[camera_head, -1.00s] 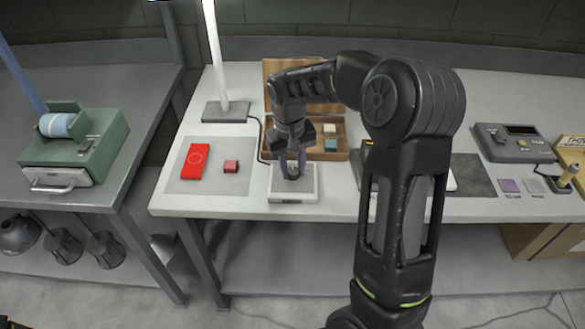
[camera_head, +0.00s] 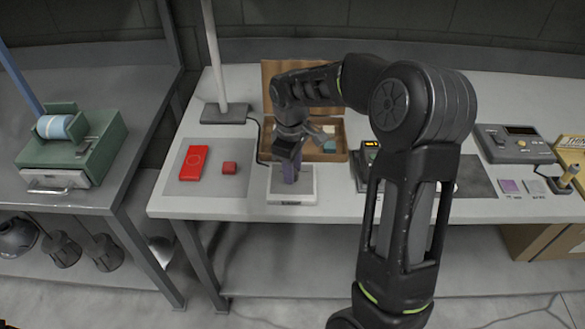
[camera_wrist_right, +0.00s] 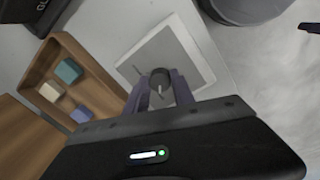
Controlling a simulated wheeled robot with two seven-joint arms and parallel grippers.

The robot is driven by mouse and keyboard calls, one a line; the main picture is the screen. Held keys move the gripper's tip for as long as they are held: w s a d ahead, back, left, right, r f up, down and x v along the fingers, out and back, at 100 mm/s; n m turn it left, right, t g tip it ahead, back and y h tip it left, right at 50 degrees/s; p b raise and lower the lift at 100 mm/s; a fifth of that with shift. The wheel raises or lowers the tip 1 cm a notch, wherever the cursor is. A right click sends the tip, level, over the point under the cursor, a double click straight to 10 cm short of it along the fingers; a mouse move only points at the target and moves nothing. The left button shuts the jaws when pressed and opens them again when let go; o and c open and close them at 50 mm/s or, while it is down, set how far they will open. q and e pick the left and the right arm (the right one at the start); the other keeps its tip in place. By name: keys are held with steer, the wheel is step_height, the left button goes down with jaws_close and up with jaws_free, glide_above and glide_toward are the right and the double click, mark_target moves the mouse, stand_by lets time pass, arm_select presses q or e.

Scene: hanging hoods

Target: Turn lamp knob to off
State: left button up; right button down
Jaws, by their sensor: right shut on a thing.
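The lamp knob (camera_wrist_right: 160,80) is a small dark round knob with a pale mark. It stands on a white square control box (camera_head: 302,196), which also shows in the wrist view (camera_wrist_right: 178,45). My right gripper (camera_head: 288,175) points down over the box, and its purple fingers are closed around the knob, one on each side in the wrist view (camera_wrist_right: 162,96). In the head view the fingers hide the knob. A white lamp post (camera_head: 214,55) rises from a grey base (camera_head: 226,114) behind the box, with a black cable beside it. My left gripper is not in view.
An open wooden box with small blocks (camera_wrist_right: 68,71) stands close behind. A grey device (camera_head: 515,144) is far right.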

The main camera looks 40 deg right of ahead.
stand_by(0.5)
steer(key=c, duration=1.1)
jaws_free()
steer(key=shift+r, duration=0.1)
steer(key=r, duration=0.7)
steer(key=shift+s+a+r+b, duration=0.1)
steer(key=shift+a+r+b, duration=0.1)
steer(key=shift+r+b, duration=0.15)
steer(key=shift+f, duration=0.1)
